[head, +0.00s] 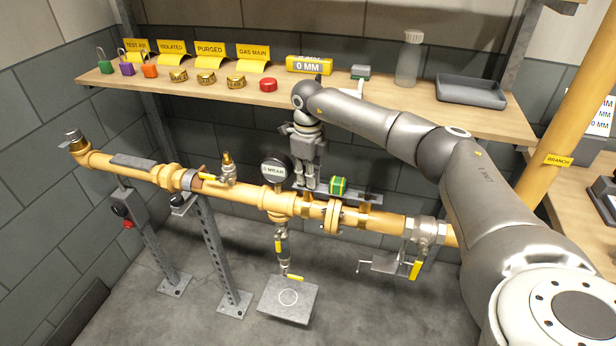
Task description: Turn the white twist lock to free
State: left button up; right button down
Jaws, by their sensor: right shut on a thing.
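My right arm reaches in from the right, and its gripper (306,184) points down at a small metal bracket (358,194) above the yellow pipe. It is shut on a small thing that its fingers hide. I cannot make out a white twist lock; it may be behind the fingers. A green block with yellow bands (338,186) sits on the bracket just right of the gripper. My left gripper is not in view.
The yellow pipe (240,193) carries a round gauge (274,170) left of the gripper and a yellow-handled valve (416,268) at right. The wooden shelf (200,95) above holds padlocks, yellow signs, brass caps, a red cap (268,85), a clear bottle (409,60) and a grey tray (470,92).

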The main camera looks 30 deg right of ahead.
jog(key=shift+r+n, duration=0.1)
jog(key=shift+n, duration=1.1)
jog(key=c, duration=1.5)
grip_release()
jog(key=shift+c, duration=0.2)
notch_tip(320, 180, up, 12)
